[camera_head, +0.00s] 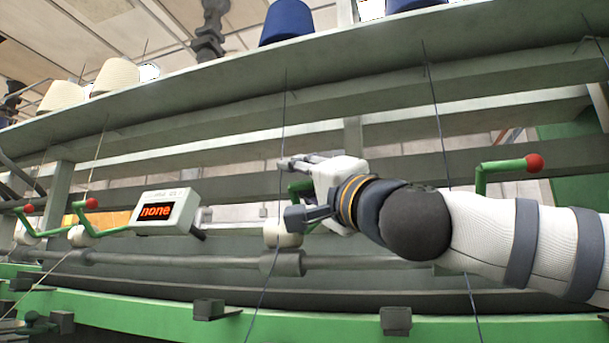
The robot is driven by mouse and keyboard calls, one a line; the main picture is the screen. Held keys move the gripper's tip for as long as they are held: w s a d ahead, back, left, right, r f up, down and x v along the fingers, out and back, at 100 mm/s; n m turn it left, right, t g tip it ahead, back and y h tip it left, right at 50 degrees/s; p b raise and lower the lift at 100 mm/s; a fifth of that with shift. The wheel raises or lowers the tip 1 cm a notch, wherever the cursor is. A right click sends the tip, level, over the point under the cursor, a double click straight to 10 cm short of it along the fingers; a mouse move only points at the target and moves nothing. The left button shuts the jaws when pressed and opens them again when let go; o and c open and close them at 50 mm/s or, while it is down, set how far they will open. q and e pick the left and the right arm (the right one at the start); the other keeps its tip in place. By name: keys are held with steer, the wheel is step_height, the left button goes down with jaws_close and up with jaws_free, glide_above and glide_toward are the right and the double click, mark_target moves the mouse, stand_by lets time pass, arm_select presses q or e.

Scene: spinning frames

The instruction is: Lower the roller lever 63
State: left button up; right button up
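My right gripper (287,189) is in the middle of the view, its arm coming in from the right. Its two fingers are spread, one above and one below a green lever (300,187). Most of that lever, including any knob, is hidden by the gripper, and I cannot tell whether they touch. A pale roller (283,234) sits below it. Another green lever with a red knob (533,162) stands raised at the right. Two more red-knobbed levers show at the left, one with its knob (91,203) beside the display. No number 63 is legible. My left gripper is not in view.
A grey display box (164,211) reading "none" in red hangs left of the gripper. Thin threads (283,110) run down across the frame. A long grey bar (370,262) and a green rail (340,328) run below. Blue and cream bobbins stand on the top shelf.

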steer(key=shift+d, duration=0.1)
steer(key=v, duration=1.2)
